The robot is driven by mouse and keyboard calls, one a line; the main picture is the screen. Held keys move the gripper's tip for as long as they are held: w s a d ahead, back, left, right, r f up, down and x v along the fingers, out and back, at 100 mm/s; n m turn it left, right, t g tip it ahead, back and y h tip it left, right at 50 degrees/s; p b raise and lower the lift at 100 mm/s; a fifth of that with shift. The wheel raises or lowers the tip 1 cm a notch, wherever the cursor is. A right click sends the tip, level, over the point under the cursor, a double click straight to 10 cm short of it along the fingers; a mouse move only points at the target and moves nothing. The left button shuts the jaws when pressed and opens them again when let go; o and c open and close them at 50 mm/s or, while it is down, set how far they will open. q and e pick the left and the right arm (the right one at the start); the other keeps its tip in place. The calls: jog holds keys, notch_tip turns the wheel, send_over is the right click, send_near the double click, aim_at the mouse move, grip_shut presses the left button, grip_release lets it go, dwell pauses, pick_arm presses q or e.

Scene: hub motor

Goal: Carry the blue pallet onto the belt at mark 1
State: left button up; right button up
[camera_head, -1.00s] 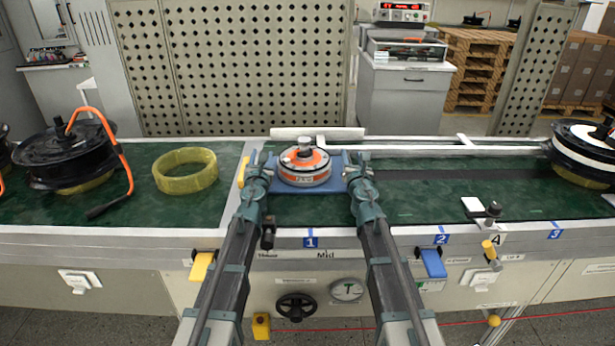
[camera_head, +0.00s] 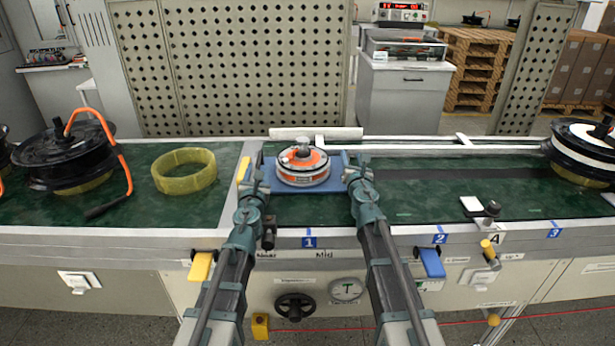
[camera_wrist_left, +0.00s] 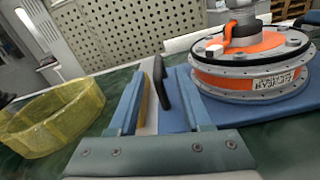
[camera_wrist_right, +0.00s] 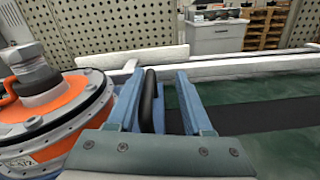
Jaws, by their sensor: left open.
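The blue pallet (camera_head: 333,184) lies flat on the green belt behind the blue mark 1 (camera_head: 310,242). It carries a round orange-and-silver hub motor (camera_head: 303,166). My left gripper (camera_head: 257,175) is at the pallet's left end; in the left wrist view its open fingers (camera_wrist_left: 152,88) stand either side of a black handle (camera_wrist_left: 161,82), nearer the right finger. My right gripper (camera_head: 356,170) is at the right end; in the right wrist view its fingers (camera_wrist_right: 160,92) are apart, with another black handle (camera_wrist_right: 148,100) between them, nearer the left finger.
A yellow ring (camera_head: 185,171) and a black reel with an orange handle (camera_head: 70,155) are on the belt at left. A white bar (camera_head: 316,133) lies behind the pallet. Marks 2 (camera_head: 440,238) and 3 (camera_head: 555,232) are to the right, where the belt is mostly clear.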

pick_arm(q)
jog(key=shift+w+a, duration=0.1)
jog(key=shift+a, duration=0.05)
pick_arm(e)
jog(key=s, duration=1.1)
jog(key=shift+s+d, duration=0.15)
jog(key=shift+s, duration=0.1)
